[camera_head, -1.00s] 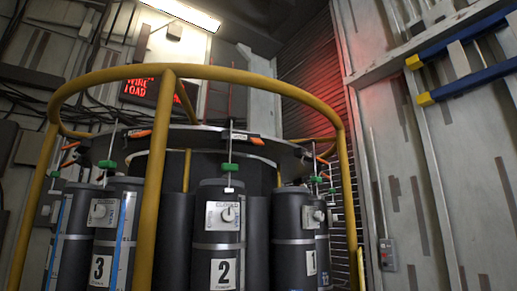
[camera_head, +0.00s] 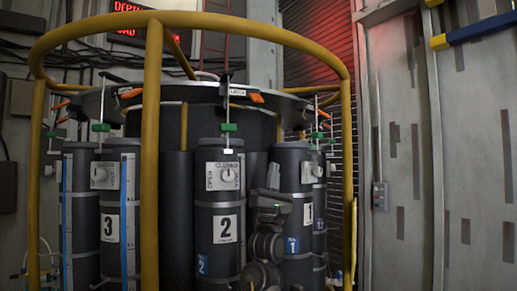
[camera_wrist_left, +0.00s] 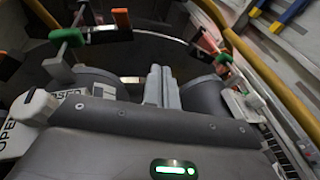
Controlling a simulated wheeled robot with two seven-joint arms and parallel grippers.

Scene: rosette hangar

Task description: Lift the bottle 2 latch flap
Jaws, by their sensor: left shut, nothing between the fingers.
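Bottle 2 (camera_head: 222,190) is a dark upright cylinder with a white "2" label and a knob plate, in the middle of the head view. Above it, under the ring rim, sits a small "LATCH" label with an orange-tipped latch flap (camera_head: 256,98); it looks lowered. A green clip (camera_head: 228,128) hangs on a rod beneath. My left gripper (camera_head: 273,176) is in front of the gap between bottles 2 and 1, below and right of the flap, apart from it. In the left wrist view its fingers (camera_wrist_left: 161,86) are shut and empty. An orange-tipped latch (camera_wrist_left: 207,40) shows beyond them; which bottle it serves I cannot tell.
A yellow guard rail (camera_head: 151,150) encircles the bottle rosette, with an upright left of bottle 2. Bottle 3 (camera_head: 108,255) stands left, bottle 1 (camera_head: 308,180) right. The dark ring rim (camera_head: 190,92) overhangs the bottles. A red-lit sign (camera_head: 128,40) is behind.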

